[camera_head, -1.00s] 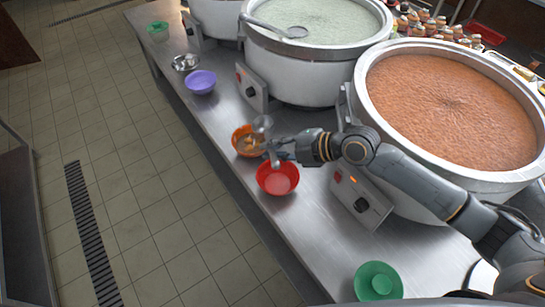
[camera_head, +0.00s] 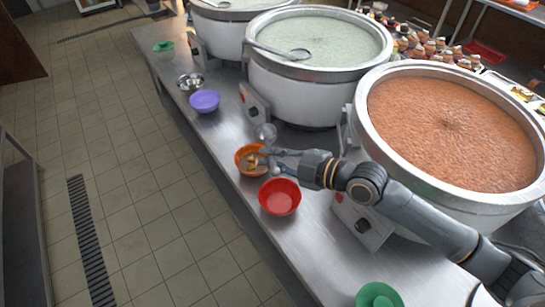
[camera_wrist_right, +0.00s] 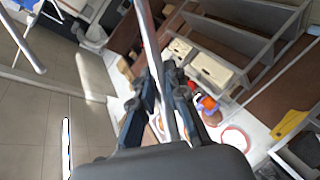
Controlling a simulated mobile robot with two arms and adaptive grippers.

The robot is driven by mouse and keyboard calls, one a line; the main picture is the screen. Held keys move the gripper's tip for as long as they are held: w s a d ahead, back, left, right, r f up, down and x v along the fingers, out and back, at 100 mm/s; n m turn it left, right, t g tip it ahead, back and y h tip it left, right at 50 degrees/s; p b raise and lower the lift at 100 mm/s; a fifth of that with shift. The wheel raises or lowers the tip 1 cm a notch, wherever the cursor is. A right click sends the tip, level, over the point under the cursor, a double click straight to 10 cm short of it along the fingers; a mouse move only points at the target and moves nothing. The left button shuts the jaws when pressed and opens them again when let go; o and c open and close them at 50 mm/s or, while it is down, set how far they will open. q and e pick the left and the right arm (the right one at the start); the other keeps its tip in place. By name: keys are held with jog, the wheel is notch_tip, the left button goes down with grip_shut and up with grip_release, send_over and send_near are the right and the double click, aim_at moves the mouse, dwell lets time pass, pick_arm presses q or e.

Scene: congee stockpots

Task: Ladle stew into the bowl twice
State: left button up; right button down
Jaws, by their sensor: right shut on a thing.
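My right gripper (camera_head: 272,155) is shut on a metal rod (camera_wrist_right: 152,45), seemingly a ladle handle, which runs between its dark fingers (camera_wrist_right: 163,108) in the wrist view. In the head view a small, shiny, rounded scoop (camera_head: 264,131) shows just behind the gripper; whether it belongs to the rod is hard to tell. The gripper is over the right edge of an orange bowl (camera_head: 242,163) with brownish-orange pieces in it. An empty-looking red bowl (camera_head: 280,197) stands in front. The large pot of orange-brown stew (camera_head: 450,125) is at right. My left gripper is out of view.
A pot of pale green congee (camera_head: 320,38) with a ladle (camera_head: 280,50) on its rim stands behind. Purple (camera_head: 205,101), steel (camera_head: 191,84) and green (camera_head: 164,46) bowls line the steel counter (camera_head: 225,130). Another green bowl (camera_head: 379,295) is at the front. Control boxes (camera_head: 362,222) jut out below the pots.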

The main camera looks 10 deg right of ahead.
notch_tip(320, 180, up, 5)
jog(key=p, duration=0.3)
jog(key=shift+r+p, duration=0.15)
jog(key=shift+p, duration=0.25)
